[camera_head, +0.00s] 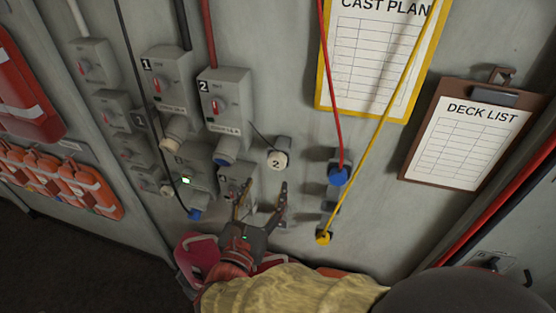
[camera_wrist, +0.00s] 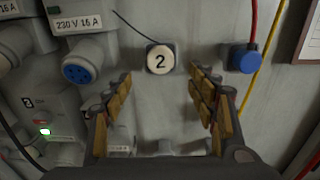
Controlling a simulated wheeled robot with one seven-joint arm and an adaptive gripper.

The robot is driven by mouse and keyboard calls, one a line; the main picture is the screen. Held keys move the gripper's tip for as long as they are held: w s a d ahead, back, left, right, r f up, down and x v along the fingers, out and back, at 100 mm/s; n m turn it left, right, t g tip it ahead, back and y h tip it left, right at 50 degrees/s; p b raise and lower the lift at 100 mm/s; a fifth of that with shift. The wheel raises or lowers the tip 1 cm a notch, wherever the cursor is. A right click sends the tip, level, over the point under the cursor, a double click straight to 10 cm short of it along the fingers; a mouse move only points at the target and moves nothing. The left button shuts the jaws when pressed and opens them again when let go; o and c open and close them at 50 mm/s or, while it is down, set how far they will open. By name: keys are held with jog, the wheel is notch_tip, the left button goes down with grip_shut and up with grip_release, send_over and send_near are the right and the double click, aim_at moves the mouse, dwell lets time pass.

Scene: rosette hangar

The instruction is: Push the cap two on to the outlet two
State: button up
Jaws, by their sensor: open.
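Cap two (camera_head: 277,160) is a round pale cap marked "2" on a dark mount at the wall, with a thin dark cord running up-left from it. In the wrist view, cap two (camera_wrist: 160,61) lies ahead, between and just beyond my fingertips. Outlet two (camera_head: 223,100) is a grey box marked "2" with a red switch; its blue round socket (camera_head: 223,158) faces down and is uncovered. In the wrist view, the blue socket (camera_wrist: 80,70) is left of the cap. My gripper (camera_head: 262,192) is open and empty, below the cap in the head view.
Outlet one (camera_head: 167,85) and more boxes stand to the left, with a dark cable hanging there. A blue plug (camera_head: 339,176) on a red cable and a yellow plug (camera_head: 323,237) on a yellow cable are at right. Bare wall lies around the cap.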

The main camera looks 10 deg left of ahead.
aim_at(276, 164)
jog(key=shift+w+d+b, duration=0.2)
jog(key=shift+w+b, duration=0.1)
jog(key=shift+w, duration=1.95)
jog(key=shift+w+d+b, duration=0.15)
jog(key=shift+w+b, duration=0.15)
jog(key=shift+w, duration=1.9)
jog(key=shift+c, duration=1)
grip_shut()
jog(key=shift+s, duration=0.15)
jog(key=shift+s+a, duration=0.2)
jog(key=shift+s, duration=2.6)
jog(key=shift+f, duration=0.1)
